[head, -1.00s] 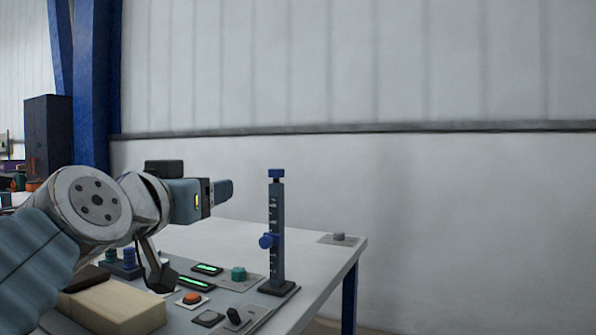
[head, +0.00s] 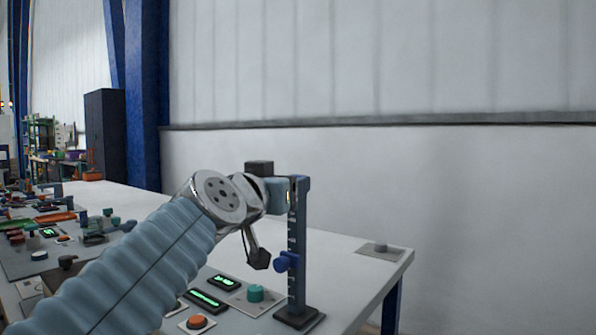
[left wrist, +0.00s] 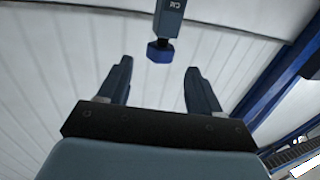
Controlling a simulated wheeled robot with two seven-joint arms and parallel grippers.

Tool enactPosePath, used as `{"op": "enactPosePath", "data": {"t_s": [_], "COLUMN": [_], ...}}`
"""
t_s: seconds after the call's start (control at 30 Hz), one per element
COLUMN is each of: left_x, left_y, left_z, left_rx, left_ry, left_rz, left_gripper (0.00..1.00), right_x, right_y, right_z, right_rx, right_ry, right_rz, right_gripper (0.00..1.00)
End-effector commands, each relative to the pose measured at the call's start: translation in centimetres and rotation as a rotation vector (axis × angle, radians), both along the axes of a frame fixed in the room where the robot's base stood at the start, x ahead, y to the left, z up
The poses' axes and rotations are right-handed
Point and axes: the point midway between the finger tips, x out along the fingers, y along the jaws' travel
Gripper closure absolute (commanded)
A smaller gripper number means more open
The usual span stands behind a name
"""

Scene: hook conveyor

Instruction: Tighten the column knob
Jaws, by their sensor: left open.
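A dark blue-grey column (head: 299,225) with scale marks stands upright on a black base (head: 299,317) on the table. A blue knob (head: 287,261) sticks out of its left side below mid-height, and a blue cap (head: 299,180) tops it. In the left wrist view my left gripper (left wrist: 158,68) is open and empty. The blue cap (left wrist: 160,52) shows beyond the fingertips, between them in the picture, at the end of the column. My right gripper is not in view.
The white table (head: 350,262) holds a teal knob (head: 255,293), an orange button (head: 197,322) and lit green displays (head: 207,300) left of the column. A grey button plate (head: 380,249) sits at the right corner. The table surface between it and the column is clear.

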Motion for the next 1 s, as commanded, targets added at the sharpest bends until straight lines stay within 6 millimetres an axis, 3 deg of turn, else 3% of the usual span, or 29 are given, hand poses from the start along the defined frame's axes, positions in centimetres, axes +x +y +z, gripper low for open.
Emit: {"op": "enactPosePath", "data": {"t_s": [0.2, 0.4, 0.8, 1.0], "left_x": [3.6, 5.8, 6.6, 6.6], "left_y": [-1.2, -2.2, -2.5, -2.5], "left_z": [0.1, 0.0, -0.1, -0.1], "left_rx": [0.002, 0.001, 0.0, 0.0], "left_ry": [0.002, 0.0, 0.001, 0.001], "left_rz": [0.005, 0.003, -0.001, 0.0], "left_gripper": [0.35, 0.35, 0.35, 0.65], "right_x": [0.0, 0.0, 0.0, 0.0], "right_y": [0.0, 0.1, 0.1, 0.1], "right_z": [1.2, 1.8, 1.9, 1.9], "right_rx": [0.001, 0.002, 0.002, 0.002], "right_ry": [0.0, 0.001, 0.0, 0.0], "right_rz": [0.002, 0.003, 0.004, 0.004], "right_gripper": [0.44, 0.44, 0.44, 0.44]}}
